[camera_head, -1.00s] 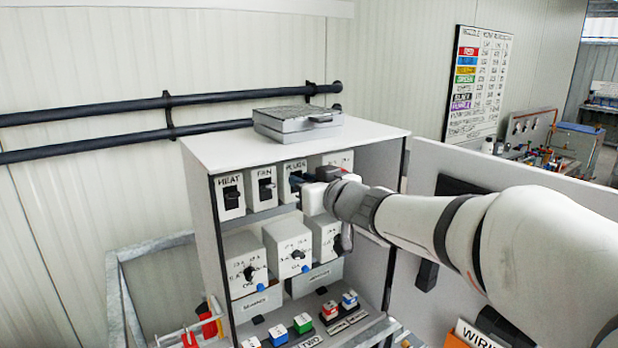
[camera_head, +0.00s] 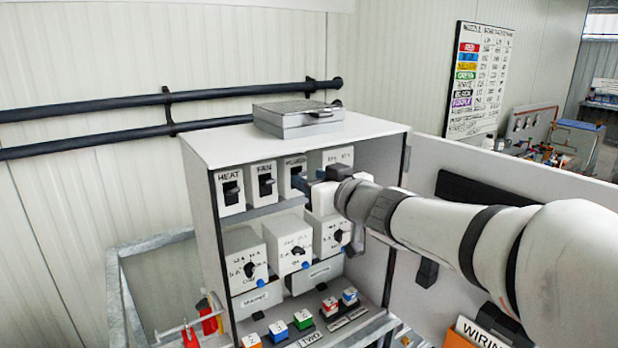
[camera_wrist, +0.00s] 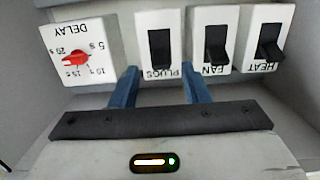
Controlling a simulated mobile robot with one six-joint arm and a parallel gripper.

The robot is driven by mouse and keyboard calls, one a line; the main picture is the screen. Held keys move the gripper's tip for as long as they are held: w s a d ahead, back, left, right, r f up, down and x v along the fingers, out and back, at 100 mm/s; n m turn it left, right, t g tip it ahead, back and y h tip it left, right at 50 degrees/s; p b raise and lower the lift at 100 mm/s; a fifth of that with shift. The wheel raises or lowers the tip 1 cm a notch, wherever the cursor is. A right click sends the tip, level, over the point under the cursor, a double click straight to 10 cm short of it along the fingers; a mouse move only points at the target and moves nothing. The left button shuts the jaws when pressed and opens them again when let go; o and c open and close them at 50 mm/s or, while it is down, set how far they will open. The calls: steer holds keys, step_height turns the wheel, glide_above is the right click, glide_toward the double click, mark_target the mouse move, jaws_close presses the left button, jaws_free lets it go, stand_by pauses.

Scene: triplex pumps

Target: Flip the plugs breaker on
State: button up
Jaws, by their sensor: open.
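The plugs breaker (camera_wrist: 160,51) is a white box with a black switch, seen upside down in the wrist view. Its switch looks different from the fan and heat ones, whose levers stick out toward their labels; its exact position is hard to tell. My gripper (camera_wrist: 160,78) is open and empty, with one blue finger on each side of the plugs label, apart from the switch. In the head view the plugs breaker (camera_head: 293,172) is third from the left on the upper shelf, and my gripper (camera_head: 303,184) is in front of its right part, partly hiding it.
The fan breaker (camera_wrist: 213,45) and heat breaker (camera_wrist: 266,42) stand beside it. A delay dial box (camera_wrist: 82,52) with a red knob is on the other side. Lower shelves hold dial boxes (camera_head: 288,242) and coloured buttons (camera_head: 303,319). The cabinet's side wall (camera_head: 385,215) is close to my arm.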

steer(key=v, duration=0.5)
